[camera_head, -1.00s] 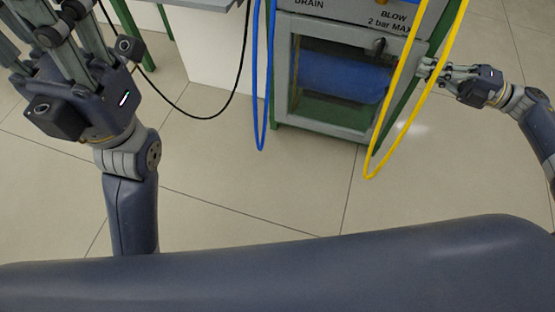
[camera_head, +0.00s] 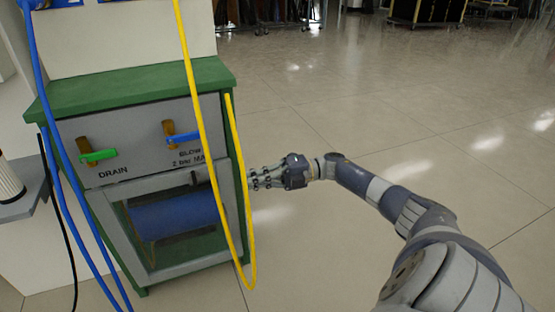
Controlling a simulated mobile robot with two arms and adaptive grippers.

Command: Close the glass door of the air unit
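The air unit (camera_head: 150,80) is a green cabinet with a grey front panel, standing at the left. Its glass door (camera_head: 192,265) is a grey frame around a clear pane, with a blue cylinder (camera_head: 175,214) visible behind it. A small dark latch (camera_head: 195,179) shows near the door's upper right. The door looks about flush with the front, but I cannot tell if it is fully shut. My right gripper (camera_head: 254,179) is at the cabinet's right side, its fingers spread and pointing left, holding nothing visible. Contact with the cabinet cannot be made out. My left gripper is out of view.
A yellow hose (camera_head: 209,160) hangs across the door's right part and loops below, near my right gripper. Blue hoses (camera_head: 75,205) hang at the left. A green-handled valve (camera_head: 98,155) and blue-handled valve (camera_head: 182,138) project from the panel. The floor (camera_head: 330,110) to the right is clear.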

